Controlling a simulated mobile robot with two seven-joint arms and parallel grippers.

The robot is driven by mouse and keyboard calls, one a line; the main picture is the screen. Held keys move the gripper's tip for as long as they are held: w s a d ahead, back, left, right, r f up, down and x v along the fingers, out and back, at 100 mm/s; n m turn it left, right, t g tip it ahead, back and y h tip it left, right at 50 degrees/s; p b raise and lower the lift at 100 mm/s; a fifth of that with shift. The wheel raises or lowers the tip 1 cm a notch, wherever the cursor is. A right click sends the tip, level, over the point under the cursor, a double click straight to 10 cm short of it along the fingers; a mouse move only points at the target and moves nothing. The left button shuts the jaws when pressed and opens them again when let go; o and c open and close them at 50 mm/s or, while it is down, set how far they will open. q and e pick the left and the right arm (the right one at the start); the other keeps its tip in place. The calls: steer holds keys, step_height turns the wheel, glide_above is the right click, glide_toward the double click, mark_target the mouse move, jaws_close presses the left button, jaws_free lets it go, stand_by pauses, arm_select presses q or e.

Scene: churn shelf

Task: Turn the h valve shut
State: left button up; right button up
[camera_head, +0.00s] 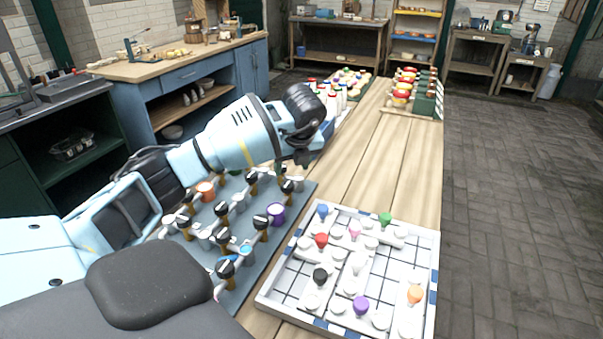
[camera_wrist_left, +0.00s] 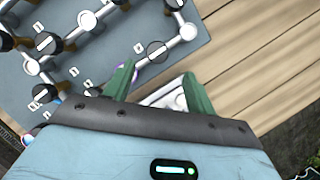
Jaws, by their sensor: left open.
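The grey-blue valve board (camera_head: 198,254) lies on the wooden bench, with pipes and several black-topped valves. One black valve (camera_head: 226,269) stands near its front edge. I cannot read which valve is marked h. My left gripper (camera_head: 301,158) is above the far right part of the board, pointing down. In the left wrist view the green fingers of the left gripper (camera_wrist_left: 160,88) are spread, with nothing held between them. A round dark valve (camera_wrist_left: 158,50) on a white pipe shows just beyond the fingertips, apart from them. My right gripper is not in view.
A white tray (camera_head: 436,262) with coloured knobs stands right of the board. Bottles with coloured caps (camera_head: 333,100) stand behind the gripper. A green rack with red and yellow items (camera_head: 425,98) is at the bench's far end. Bare bench planks (camera_head: 385,160) lie between.

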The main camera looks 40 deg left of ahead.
mark_target(287, 184)
arm_select(q)
steer(key=x, duration=0.6)
steer(key=shift+s+a+f, duration=0.1)
steer(key=shift+s+f, duration=0.05)
steer(key=shift+s, duration=0.05)
steer(key=shift+w+a+f, duration=0.15)
steer(key=shift+a+f, duration=0.05)
steer(key=shift+f, duration=0.4)
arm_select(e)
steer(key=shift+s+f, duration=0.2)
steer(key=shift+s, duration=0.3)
arm_select(q)
steer(key=shift+c, duration=0.4)
steer(key=c, duration=0.9)
